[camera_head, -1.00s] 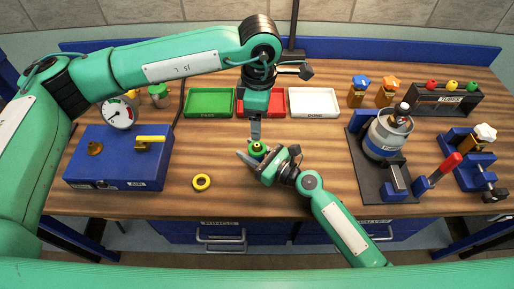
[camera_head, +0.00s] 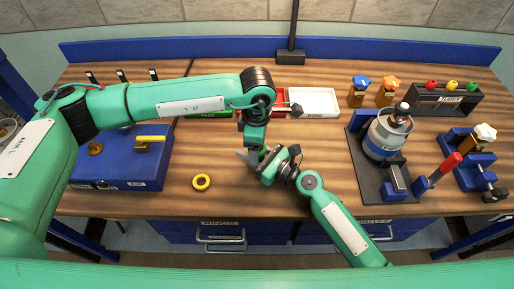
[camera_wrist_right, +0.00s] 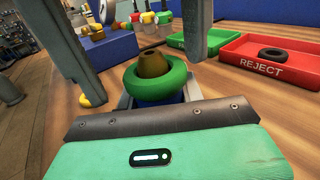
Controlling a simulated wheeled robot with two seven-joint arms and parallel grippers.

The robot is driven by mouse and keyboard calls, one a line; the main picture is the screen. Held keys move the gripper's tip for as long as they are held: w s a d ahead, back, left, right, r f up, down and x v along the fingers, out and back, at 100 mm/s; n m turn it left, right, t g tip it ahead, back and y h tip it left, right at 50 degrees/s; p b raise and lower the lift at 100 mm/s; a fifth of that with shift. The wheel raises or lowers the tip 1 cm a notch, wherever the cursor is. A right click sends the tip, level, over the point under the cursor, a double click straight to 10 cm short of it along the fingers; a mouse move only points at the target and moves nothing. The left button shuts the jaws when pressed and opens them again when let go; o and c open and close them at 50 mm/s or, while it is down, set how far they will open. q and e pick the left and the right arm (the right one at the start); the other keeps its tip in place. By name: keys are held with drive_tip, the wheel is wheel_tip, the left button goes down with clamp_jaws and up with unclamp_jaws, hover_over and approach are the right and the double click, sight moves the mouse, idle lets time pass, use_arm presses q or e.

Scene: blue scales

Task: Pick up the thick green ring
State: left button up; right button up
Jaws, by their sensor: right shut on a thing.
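The thick green ring (camera_wrist_right: 157,82) sits around a brown cone (camera_wrist_right: 151,62) in the right wrist view, on top of a blue base (camera_wrist_right: 191,88) that is mostly hidden. My right gripper (camera_head: 258,160) is shut on this blue base, just below the ring. My left gripper (camera_wrist_right: 147,84) comes down from above. Its two grey fingers stand apart, one on each side of the ring. I cannot tell whether they touch it. In the head view my left gripper (camera_head: 251,148) overlaps the right one, and the ring is mostly hidden.
A yellow ring (camera_head: 201,182) lies on the table at the front. A red REJECT tray (camera_wrist_right: 300,70) with a black ring (camera_wrist_right: 273,52) in it, a green tray (camera_wrist_right: 205,44) and a white tray (camera_head: 314,101) stand behind. A blue box (camera_head: 150,172) is at left, a silver canister (camera_head: 388,134) at right.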

use_arm(q)
drive_tip(key=c, duration=1.1)
use_arm(e)
drive_tip(key=shift+f, duration=0.3)
use_arm(q)
wheel_tip(320, 180, up, 9)
drive_tip(key=shift+r, duration=0.1)
drive_tip(key=shift+f+m, duration=0.45)
drive_tip(key=shift+m, duration=0.35)
wheel_tip(320, 180, down, 3)
drive_tip(key=m, duration=0.3)
drive_tip(key=shift+f+m, duration=0.1)
drive_tip(key=shift+m, duration=0.2)
drive_tip(key=shift+f, duration=0.25)
drive_tip(key=shift+f, duration=2)
